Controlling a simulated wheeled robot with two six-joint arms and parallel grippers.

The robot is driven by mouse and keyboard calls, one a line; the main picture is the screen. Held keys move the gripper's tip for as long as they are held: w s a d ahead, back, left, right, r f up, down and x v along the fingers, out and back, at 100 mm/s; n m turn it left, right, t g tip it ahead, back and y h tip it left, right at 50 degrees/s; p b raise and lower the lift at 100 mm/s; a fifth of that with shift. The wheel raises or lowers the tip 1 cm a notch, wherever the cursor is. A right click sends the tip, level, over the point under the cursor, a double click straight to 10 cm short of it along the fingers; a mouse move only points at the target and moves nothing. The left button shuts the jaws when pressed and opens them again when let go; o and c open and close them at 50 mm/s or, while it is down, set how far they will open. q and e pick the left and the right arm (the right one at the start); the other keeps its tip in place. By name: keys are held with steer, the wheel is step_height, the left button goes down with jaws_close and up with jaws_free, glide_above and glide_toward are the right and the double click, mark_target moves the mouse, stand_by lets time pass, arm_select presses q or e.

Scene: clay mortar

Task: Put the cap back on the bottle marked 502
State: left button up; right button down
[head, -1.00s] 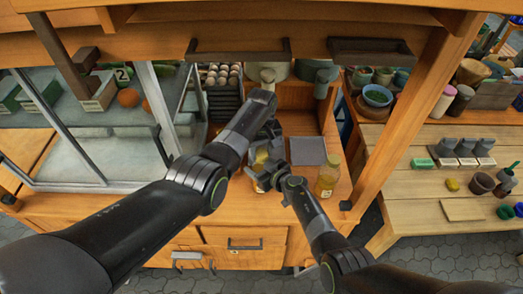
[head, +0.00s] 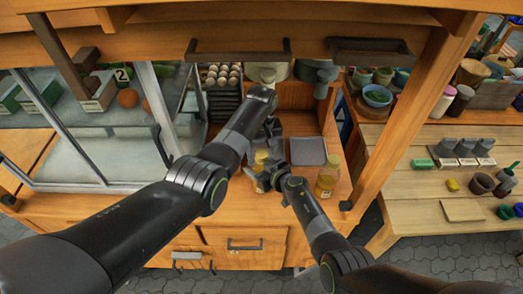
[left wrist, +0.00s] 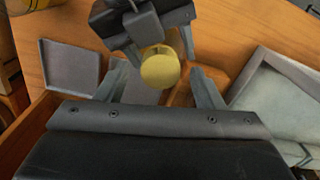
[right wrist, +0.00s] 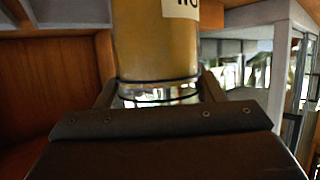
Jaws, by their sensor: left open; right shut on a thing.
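My right gripper (right wrist: 160,95) is shut on an amber bottle (right wrist: 155,45), whose label is cut off at the top of the right wrist view, so its number cannot be read. The held bottle shows in the head view as a small amber patch (head: 261,157), mostly hidden by my arms. In the left wrist view, a round yellow top (left wrist: 160,68) lies between the fingers of my left gripper (left wrist: 160,85). The left gripper is open, with space on both sides of it. I cannot tell whether this yellow top is a cap or the bottle's own top.
A second amber bottle (head: 327,180) stands on the counter at the right. A grey square tray (head: 308,151) lies behind it. A glass-fronted case (head: 95,160) is at the left, and a wooden post (head: 408,110) rises at the right.

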arm_select(q)
steer(key=shift+r, duration=1.85)
steer(key=shift+c, duration=0.3)
steer(key=n, duration=0.1)
steer(key=r+n, duration=0.1)
steer(key=shift+r+n, duration=0.25)
steer(key=shift+n, duration=0.15)
step_height(320, 180, up, 2)
steer(key=n, duration=0.3)
steer(key=shift+n, duration=0.4)
steer(key=shift+f, duration=0.1)
steer(key=shift+f, duration=3.95)
steer(key=shift+c, duration=0.5)
